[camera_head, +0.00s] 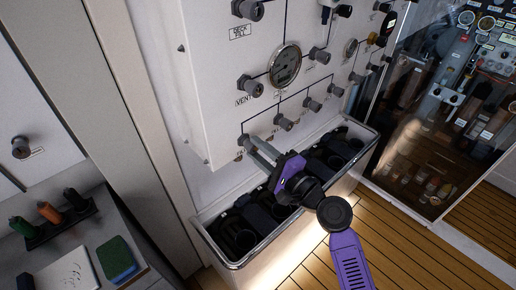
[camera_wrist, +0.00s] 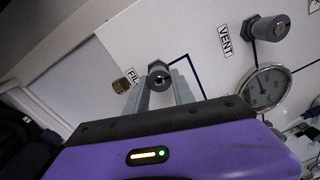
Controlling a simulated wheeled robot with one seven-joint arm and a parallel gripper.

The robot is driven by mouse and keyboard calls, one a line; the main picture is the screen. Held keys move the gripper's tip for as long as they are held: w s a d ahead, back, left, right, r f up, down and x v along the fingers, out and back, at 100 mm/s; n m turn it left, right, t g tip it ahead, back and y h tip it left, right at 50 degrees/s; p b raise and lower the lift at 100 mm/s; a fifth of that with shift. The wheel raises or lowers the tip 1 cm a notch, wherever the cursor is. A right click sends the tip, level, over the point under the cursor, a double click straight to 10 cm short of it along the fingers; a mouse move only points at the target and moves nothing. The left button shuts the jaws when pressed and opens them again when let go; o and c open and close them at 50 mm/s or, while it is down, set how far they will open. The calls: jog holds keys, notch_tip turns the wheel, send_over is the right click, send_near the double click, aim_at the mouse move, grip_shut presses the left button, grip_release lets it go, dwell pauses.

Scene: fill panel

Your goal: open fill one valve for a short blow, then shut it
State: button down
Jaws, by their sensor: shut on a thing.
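The fill one valve knob (camera_wrist: 158,76) is a grey knob low on the white panel (camera_head: 222,95), beside a partly covered label starting "FIL" (camera_wrist: 131,77) in the wrist view. My gripper (camera_head: 247,142) reaches up to the panel's lower left in the head view. Its two long grey fingers stand on either side of the knob in the wrist view (camera_wrist: 160,88) and are shut on it. In the head view the fingers mostly hide this knob. Whether the valve is open or shut cannot be told.
The vent knob (camera_head: 250,86) and a round gauge (camera_head: 285,65) are above. More grey knobs (camera_head: 284,122) line the panel to the right. A metal-rimmed trough (camera_head: 232,265) with black cylinders stands below. A glass-fronted cabinet (camera_head: 440,110) is at right.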

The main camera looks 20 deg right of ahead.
jog(key=shift+d+f, duration=0.1)
jog(key=shift+f, duration=0.1)
jog(key=c, duration=1.1)
grip_release()
jog(key=shift+r, duration=0.1)
jog(key=b+v, duration=0.2)
jog(key=v, duration=0.6)
